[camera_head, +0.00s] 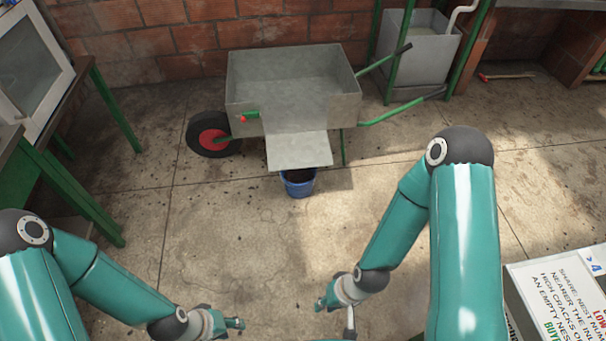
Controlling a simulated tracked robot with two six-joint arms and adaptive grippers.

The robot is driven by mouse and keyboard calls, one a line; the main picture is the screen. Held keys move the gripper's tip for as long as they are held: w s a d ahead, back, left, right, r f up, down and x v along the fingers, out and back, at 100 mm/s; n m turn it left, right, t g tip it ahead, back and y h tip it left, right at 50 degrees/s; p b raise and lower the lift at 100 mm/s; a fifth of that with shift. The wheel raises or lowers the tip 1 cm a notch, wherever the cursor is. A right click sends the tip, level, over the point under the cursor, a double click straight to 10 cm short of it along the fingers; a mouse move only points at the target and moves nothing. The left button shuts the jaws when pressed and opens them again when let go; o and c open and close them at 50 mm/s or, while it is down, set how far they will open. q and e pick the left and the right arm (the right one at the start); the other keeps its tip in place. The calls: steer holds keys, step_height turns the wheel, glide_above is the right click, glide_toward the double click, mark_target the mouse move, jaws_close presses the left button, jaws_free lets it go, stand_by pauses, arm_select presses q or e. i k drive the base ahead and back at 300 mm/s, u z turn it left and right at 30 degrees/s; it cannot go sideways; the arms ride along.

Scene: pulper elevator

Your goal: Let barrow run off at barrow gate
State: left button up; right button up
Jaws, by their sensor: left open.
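The grey metal barrow (290,72) stands against the brick wall, with a red-hubbed wheel (208,134) at its left and green handles at its right. Its gate (298,150) is a grey flap sloping down and out from the near side, over a blue bucket (299,183) on the floor. The gate opening looks uncovered. A small green lever with a red end (247,117) sits left of the gate. My left gripper (236,324) is open, low in the picture and well short of the barrow.
A green-legged table with a framed pane (35,70) stands at the left. A grey tank (420,50) in a green frame is at the back right. A printed sign (565,295) is at the lower right. The floor (240,240) between my arms and the barrow is clear.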

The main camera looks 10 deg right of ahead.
mark_target(309, 149)
steer(key=z, duration=0.75)
steer(key=i, duration=1.65)
steer(key=u, duration=1.05)
steer(key=k, duration=0.5)
steer(key=u, duration=0.15)
steer(key=i, duration=0.5)
steer(key=z, duration=0.1)
